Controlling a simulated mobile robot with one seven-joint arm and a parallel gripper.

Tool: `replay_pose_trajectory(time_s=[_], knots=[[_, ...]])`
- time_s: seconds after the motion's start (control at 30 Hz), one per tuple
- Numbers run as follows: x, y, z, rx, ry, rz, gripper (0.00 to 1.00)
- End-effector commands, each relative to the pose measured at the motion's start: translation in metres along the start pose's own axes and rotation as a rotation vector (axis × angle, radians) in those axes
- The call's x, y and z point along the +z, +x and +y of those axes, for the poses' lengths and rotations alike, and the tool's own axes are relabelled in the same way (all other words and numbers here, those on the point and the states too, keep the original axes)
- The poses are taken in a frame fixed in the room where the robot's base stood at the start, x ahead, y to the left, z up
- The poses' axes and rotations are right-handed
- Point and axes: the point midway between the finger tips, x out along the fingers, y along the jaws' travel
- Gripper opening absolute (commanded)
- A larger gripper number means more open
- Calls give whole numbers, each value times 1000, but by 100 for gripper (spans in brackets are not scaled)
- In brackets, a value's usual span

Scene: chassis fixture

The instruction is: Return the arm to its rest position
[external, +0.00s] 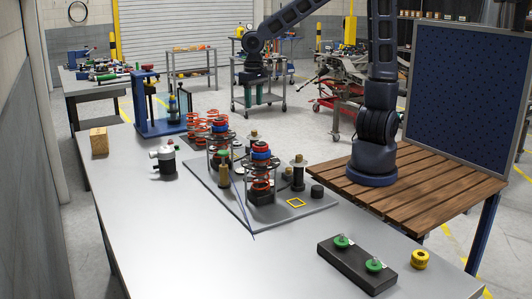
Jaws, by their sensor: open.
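My dark blue arm (380,95) rises from its base on the wooden slatted platform at the right and reaches up and to the left. Its upper link leaves the top of the external view. My gripper (253,82) hangs from the far end, pointing down, high above the back of the grey table (120,215). It is small and dark here; it is open, and I see nothing held in it. A cart stands behind it in the picture.
Below stands a fixture plate (225,197) with red springs (200,122) and black parts. A blue press (147,100), a white-and-black device (165,158), a wooden block (98,141), a black box with green knobs (355,262) and a yellow part (419,259) surround it. The left front table is clear.

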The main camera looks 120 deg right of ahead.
Motion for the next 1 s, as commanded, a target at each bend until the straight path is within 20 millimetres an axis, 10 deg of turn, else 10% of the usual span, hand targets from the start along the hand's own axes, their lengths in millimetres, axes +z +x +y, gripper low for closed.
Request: replay_pose_trajectory(time_s=[0.47,1.0], knots=[[15,-5,-5,-31,-65,-10,43],[161,-66,-17,-244,-666,68,43]])
